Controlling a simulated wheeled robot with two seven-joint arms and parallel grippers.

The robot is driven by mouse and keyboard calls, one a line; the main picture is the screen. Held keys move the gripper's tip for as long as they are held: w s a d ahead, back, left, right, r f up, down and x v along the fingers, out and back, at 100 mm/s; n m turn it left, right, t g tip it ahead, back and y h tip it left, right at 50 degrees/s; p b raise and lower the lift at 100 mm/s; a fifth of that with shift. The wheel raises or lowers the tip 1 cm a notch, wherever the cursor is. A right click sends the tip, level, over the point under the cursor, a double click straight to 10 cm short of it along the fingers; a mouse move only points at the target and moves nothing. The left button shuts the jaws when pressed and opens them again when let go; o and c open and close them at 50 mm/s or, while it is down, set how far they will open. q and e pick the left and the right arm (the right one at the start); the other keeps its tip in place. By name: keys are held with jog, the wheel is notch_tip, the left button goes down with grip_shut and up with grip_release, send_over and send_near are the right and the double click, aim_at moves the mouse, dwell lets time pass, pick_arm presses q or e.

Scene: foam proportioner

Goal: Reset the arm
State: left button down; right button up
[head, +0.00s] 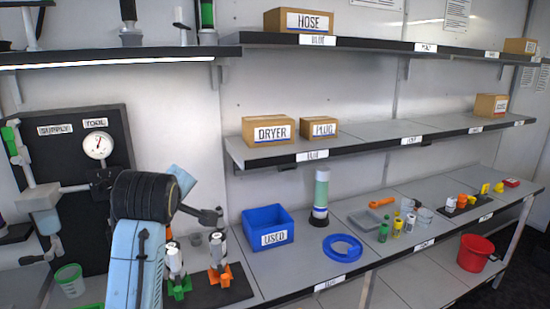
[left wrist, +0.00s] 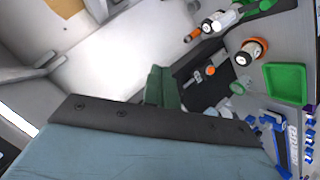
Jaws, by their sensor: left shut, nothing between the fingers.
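My left arm (head: 136,262), light blue with a black joint (head: 145,195), rises at the lower left of the head view, in front of the dark gauge panel (head: 118,128). My right gripper is in neither view. The task names no separate object.
Orange and green stands (head: 219,277), a blue USED bin (head: 266,228) and a blue ring (head: 343,247) sit on the bench. Shelves (head: 375,132) overhang it. A red bucket (head: 476,252) stands right.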

pick_arm(q)
jog(key=s+a+f+m+g+h, duration=0.15)
jog(key=s+f+m, duration=0.25)
jog(key=s+f, duration=0.55)
jog(key=s+f+m+g, duration=0.3)
jog(key=s+f, duration=0.3)
jog(key=f, duration=0.7)
jog(key=s+f+m+g+h, duration=0.1)
jog(key=s+f+m+g, duration=0.2)
jog(key=s, duration=0.7)
jog(key=s+f+m+g, duration=0.1)
jog(key=s+f+m, duration=0.4)
jog(key=s, duration=0.5)
notch_tip(320, 180, down, 28)
jog(key=s+g+b, duration=0.1)
jog(key=s+b, duration=0.1)
jog(key=b, duration=0.1)
jog(key=s+a+f+g+b, duration=0.1)
jog(key=s+a+f+b, duration=0.1)
jog(key=s+f, duration=1.4)
notch_tip(320, 180, down, 2)
jog(key=shift+s+a+f+n+b, duration=0.1)
jog(key=shift+s+a+n+b, duration=0.25)
jog(key=shift+a, duration=0.2)
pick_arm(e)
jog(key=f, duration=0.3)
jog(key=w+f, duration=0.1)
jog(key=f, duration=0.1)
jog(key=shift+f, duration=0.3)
